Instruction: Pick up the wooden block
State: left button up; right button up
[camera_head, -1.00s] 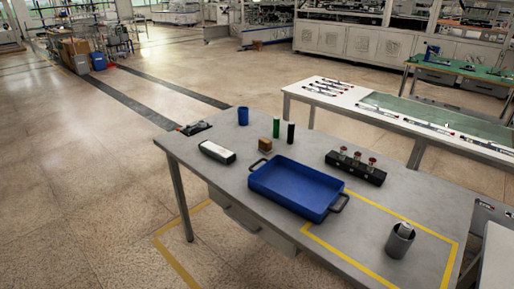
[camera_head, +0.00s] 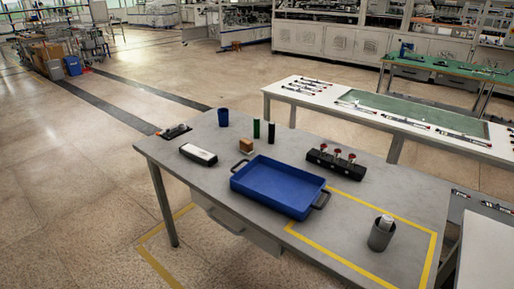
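Neither of my grippers is in view.
Around the block stand a blue cup (camera_head: 223,117), a green cylinder (camera_head: 256,128), a black cylinder (camera_head: 271,132) and a white-and-black box (camera_head: 198,154). A black holder with red-topped pieces (camera_head: 336,163) and a grey cup (camera_head: 381,233) are to the right. A white table (camera_head: 300,97) stands behind.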

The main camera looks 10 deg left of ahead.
aim_at(246, 146)
jog(key=j+z, duration=0.2)
jog(key=z, duration=0.2)
jog(key=j+z, duration=0.2)
jog(key=z, duration=0.2)
jog(key=j+z, duration=0.2)
jog(key=z, duration=0.2)
jog(key=j+z, duration=0.2)
jog(key=j, duration=0.15)
jog(key=k+j+z, duration=0.2)
jog(key=j, duration=0.15)
jog(key=j+z, duration=0.2)
jog(key=j, duration=0.15)
jog(key=k+j, duration=0.15)
jog(key=j, duration=0.2)
jog(key=k+j+z, duration=0.1)
jog(key=j, duration=0.2)
jog(key=k+j, duration=0.25)
jog(key=j+z, duration=0.05)
jog(key=j, duration=0.05)
